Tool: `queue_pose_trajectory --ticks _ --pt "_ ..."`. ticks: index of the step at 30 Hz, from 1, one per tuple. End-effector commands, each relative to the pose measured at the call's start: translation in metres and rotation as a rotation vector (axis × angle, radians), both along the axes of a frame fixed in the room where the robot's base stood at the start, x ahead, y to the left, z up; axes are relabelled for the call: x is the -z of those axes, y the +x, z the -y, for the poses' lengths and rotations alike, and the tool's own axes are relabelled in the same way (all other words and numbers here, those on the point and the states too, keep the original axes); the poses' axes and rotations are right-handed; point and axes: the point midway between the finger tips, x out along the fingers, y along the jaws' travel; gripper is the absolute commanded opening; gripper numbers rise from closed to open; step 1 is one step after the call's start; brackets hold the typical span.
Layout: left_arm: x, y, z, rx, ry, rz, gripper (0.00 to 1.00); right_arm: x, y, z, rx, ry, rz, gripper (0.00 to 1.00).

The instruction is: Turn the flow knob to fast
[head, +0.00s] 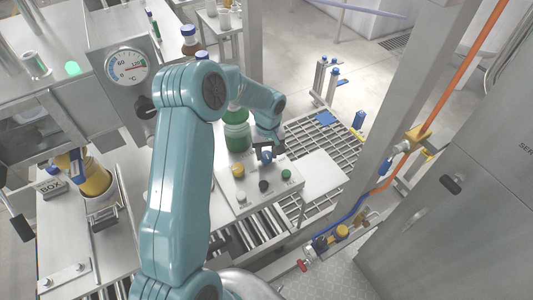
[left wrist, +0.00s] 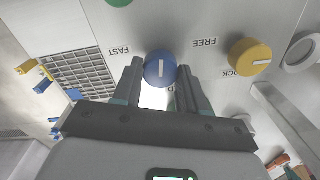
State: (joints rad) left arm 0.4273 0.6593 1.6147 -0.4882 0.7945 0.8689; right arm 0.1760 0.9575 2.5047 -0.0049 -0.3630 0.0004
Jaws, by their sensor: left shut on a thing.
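The blue flow knob (left wrist: 160,69) sits on the light control panel (head: 255,198), with a white line that stands upright in the left wrist view. An upside-down FAST label is to the left of the knob there. Another label under the knob is mostly hidden by my fingers. My left gripper (left wrist: 161,76) is shut on the blue knob, one finger on each side. In the head view, the gripper (head: 264,149) reaches the blue knob (head: 267,158) from behind. My right gripper is not in view.
A yellow knob (left wrist: 249,57) beside FREE and partly hidden lock lettering is close to the right finger. The panel also bears a black knob (head: 263,186) and a green button (head: 286,174). A green jar (head: 237,137) stands just behind the panel.

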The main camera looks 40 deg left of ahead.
Motion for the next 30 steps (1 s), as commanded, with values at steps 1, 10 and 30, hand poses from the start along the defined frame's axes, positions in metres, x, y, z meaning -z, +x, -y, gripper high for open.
queue_pose_trajectory --ticks 1,10,30 --pt "0.003 0.000 0.000 0.038 0.001 0.002 0.11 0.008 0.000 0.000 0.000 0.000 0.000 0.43" --pt "0.002 0.001 0.000 0.320 0.002 0.002 0.11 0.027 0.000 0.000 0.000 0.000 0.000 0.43" --pt "0.000 0.001 0.001 0.954 0.004 0.002 0.11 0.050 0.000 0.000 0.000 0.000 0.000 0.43"
